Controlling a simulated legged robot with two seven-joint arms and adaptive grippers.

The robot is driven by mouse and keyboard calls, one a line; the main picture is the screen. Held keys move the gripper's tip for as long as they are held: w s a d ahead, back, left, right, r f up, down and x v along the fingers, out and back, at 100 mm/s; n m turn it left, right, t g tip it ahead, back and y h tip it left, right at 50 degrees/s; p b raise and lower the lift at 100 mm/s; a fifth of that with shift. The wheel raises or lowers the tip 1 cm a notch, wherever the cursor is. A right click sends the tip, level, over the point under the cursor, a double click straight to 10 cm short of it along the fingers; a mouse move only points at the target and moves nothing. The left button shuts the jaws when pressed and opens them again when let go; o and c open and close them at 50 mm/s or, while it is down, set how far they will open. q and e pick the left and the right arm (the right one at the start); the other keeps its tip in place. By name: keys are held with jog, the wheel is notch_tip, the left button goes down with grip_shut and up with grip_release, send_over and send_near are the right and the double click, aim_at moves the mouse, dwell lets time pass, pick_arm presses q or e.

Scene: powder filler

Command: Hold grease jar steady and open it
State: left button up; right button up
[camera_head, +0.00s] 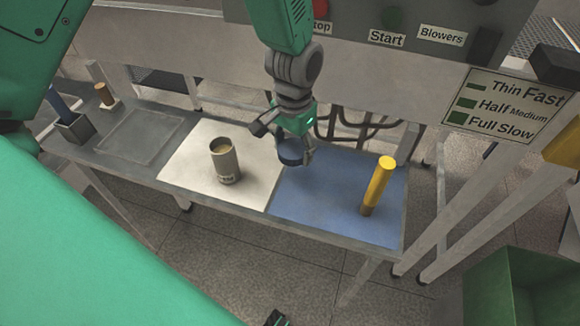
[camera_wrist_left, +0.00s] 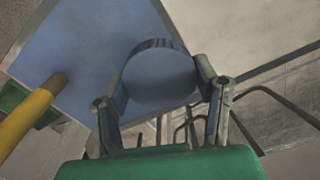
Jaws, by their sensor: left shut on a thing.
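The grease jar (camera_head: 225,162) is a grey-brown cylinder standing upright on the white mat (camera_head: 188,165). Its top is uncovered and shows a tan surface inside. My left gripper (camera_head: 295,150) is over the blue mat (camera_head: 310,205), to the right of the jar. It is shut on a round dark blue lid (camera_head: 290,153), apart from the jar. In the left wrist view the lid (camera_wrist_left: 160,77) shows as a blue disc between the two fingers (camera_wrist_left: 162,90), with the blue mat beyond it. Whether the lid touches the mat is unclear.
A yellow cylinder (camera_head: 378,185) stands on the blue mat's right part. A dark holder with a blue stick (camera_head: 75,127) and a small wooden-topped piece (camera_head: 105,96) are at the table's left end. A control panel (camera_head: 400,25) hangs behind. A green bin (camera_head: 520,290) is at lower right.

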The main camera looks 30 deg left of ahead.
aim_at(298, 177)
pick_arm(q)
jog(key=f, duration=0.1)
jog(key=d+f, duration=0.1)
jog(key=f, duration=0.1)
jog(key=shift+w, duration=0.1)
jog(key=shift+d+f, duration=0.45)
jog(key=shift+d, duration=0.05)
jog(key=f, duration=0.3)
jog(key=shift+a+b, duration=0.3)
jog(key=shift+a+f, duration=0.15)
jog(key=shift+a, duration=0.3)
jog(key=o, duration=1.3)
jog(key=shift+d, duration=0.5)
jog(key=shift+r, duration=0.65)
jog(key=r+p, duration=0.1)
jog(key=r, duration=0.9)
jog(key=shift+a+r, duration=0.15)
jog(key=shift+a, duration=0.05)
jog(key=shift+d+r, duration=0.15)
jog(key=shift+r, duration=0.2)
pick_arm(e)
jog(key=shift+d, duration=0.6)
